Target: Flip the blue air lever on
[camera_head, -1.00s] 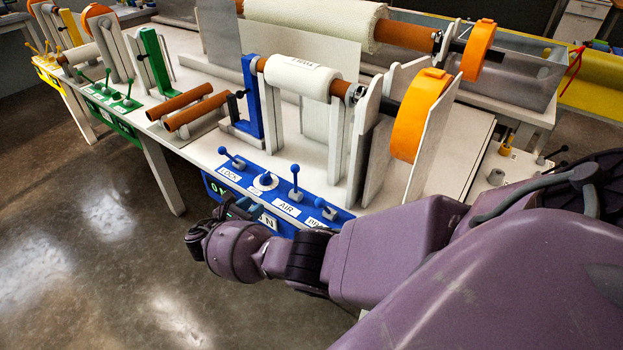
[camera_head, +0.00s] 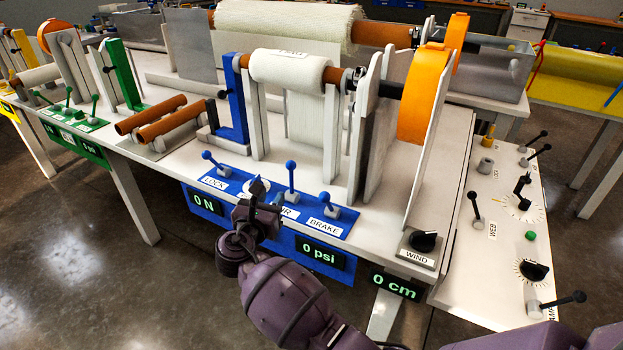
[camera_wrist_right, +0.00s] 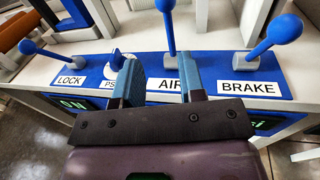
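The blue air lever (camera_head: 291,178) has a ball top and stands roughly upright on the blue panel (camera_head: 325,228), behind the partly hidden AIR label. In the right wrist view the air lever (camera_wrist_right: 170,30) rises just beyond the fingertips, its ball cut by the top edge. My right gripper (camera_head: 257,210) is in front of the panel, left of the air lever. In the wrist view the right gripper (camera_wrist_right: 158,66) is open and empty, its two blue-grey fingers apart on either side of the AIR label. I see no contact with the lever. My left gripper is out of view.
The blue lock lever (camera_head: 213,162) and brake lever (camera_head: 326,204) flank the air lever. The pressure display (camera_head: 320,252) reads 0 psi. Rollers and upright plates stand behind.

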